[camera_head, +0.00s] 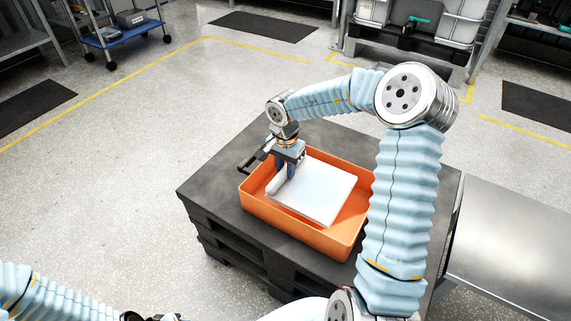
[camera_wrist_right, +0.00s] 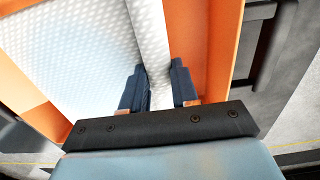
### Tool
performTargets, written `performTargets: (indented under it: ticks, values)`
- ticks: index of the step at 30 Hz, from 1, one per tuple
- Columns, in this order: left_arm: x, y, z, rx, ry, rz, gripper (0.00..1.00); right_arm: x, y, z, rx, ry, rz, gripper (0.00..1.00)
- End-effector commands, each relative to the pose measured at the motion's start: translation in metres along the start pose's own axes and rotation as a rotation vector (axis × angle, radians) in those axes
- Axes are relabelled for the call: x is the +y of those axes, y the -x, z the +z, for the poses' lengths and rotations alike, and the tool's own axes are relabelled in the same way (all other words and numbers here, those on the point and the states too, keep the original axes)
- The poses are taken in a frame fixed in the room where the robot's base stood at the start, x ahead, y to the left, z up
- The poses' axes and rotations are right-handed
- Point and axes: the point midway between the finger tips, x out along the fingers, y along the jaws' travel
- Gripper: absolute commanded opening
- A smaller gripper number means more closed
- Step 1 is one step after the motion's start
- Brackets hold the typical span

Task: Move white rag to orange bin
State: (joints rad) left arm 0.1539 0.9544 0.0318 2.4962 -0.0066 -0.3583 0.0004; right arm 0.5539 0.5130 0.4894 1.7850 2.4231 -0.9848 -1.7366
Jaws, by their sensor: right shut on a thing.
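The orange bin (camera_head: 298,232) stands on a dark pallet. The white rag (camera_head: 317,190) lies inside the bin's outline as a flat sheet with a folded edge at its left. My right gripper (camera_head: 284,177) is over the bin's left part, shut on that edge of the rag. In the right wrist view the fingers (camera_wrist_right: 160,88) pinch a raised fold of the white rag (camera_wrist_right: 75,50), with the orange bin wall (camera_wrist_right: 218,45) beside them. I cannot tell whether the rag touches the bin floor. My left gripper (camera_head: 150,317) shows only partly at the bottom edge, and its fingers are unclear.
The dark pallet (camera_head: 215,205) has bare room left of and behind the bin. A metal surface (camera_head: 515,235) stands at the right. A blue cart (camera_head: 122,32) is at the back left. Open floor lies to the left.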

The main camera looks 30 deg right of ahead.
Motion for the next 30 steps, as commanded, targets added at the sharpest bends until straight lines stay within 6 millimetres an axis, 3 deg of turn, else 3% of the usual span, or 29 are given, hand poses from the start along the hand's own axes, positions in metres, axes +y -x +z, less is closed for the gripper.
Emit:
performTargets:
  ticks: [17, 30]
  values:
    - [0.000, 0.000, 0.000, 0.000, 0.000, 0.000, 0.43, 0.000, -0.004, 0.000, 0.000, -0.001, 0.000, 0.00]
    - [0.000, 0.000, 0.000, 0.000, 0.000, 0.000, 0.43, 0.000, -0.022, 0.000, -0.001, -0.001, 0.001, 0.00]
